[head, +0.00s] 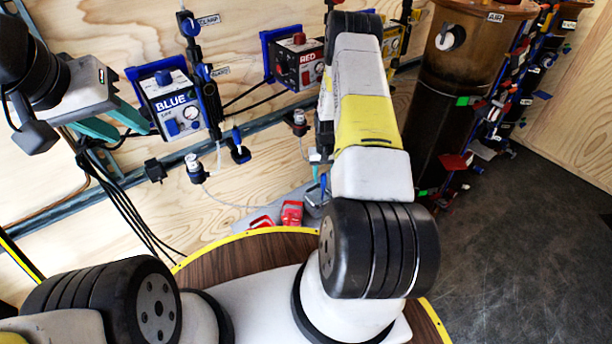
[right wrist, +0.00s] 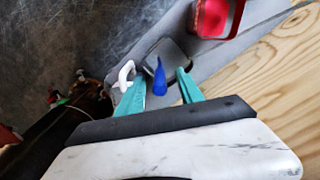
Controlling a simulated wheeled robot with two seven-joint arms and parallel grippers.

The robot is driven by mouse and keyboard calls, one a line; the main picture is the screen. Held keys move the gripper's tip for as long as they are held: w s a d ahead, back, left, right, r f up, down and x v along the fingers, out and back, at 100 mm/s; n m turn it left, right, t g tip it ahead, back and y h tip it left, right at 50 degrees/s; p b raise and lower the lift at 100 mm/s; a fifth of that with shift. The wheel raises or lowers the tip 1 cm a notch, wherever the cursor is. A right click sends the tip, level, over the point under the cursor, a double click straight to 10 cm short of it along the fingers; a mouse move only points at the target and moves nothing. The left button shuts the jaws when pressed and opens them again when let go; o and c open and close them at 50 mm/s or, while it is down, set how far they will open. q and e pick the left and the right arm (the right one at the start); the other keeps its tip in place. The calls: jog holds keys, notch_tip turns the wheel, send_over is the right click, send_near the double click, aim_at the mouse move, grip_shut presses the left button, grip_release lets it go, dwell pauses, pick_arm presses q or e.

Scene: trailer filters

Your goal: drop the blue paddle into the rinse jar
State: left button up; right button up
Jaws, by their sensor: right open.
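A blue pointed piece (right wrist: 160,80), apparently the blue paddle, stands between the fingers of my right gripper (right wrist: 160,76) in the right wrist view. The teal fingers are apart, with a gap on each side of the blue piece. In the head view my right arm hides most of this gripper, and a bit of blue (head: 323,184) shows beside the arm. My left gripper (head: 131,132) has its teal fingers apart at the upper left, in front of the wall and near the BLUE box. I cannot make out a rinse jar for certain.
A grey tray (right wrist: 258,45) holds a red item (right wrist: 218,14) and a white hooked handle (right wrist: 125,74). The BLUE box (head: 178,103) and RED box (head: 298,62) are on the plywood wall. A brown AIR cylinder (head: 460,80) stands at right. Dark floor is clear at lower right.

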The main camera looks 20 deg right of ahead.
jog(key=s+a, duration=0.3)
jog(key=s, duration=0.3)
jog(key=s+a+r, duration=0.1)
jog(key=s+a, duration=0.2)
jog(key=s, duration=0.4)
jog(key=shift+s+a, duration=0.2)
jog(key=shift+a, duration=0.1)
jog(key=w+a+r+t, duration=0.1)
jog(key=w+a+r, duration=0.1)
jog(key=r, duration=1.2)
jog(key=w+a+r+t, duration=0.2)
jog(key=r, duration=1.2)
jog(key=s+a+r+n+t+y, duration=0.1)
jog(key=s+a+r, duration=0.1)
jog(key=s+r, duration=0.7)
jog(key=s+a+r+n+t+y, duration=0.1)
jog(key=s+a+r+t, duration=0.1)
jog(key=s+r, duration=0.7)
notch_tip(320, 180, up, 4)
jog(key=shift+s+a+r+n, duration=0.15)
jog(key=shift+s+a+n, duration=0.15)
jog(key=shift+a, duration=0.25)
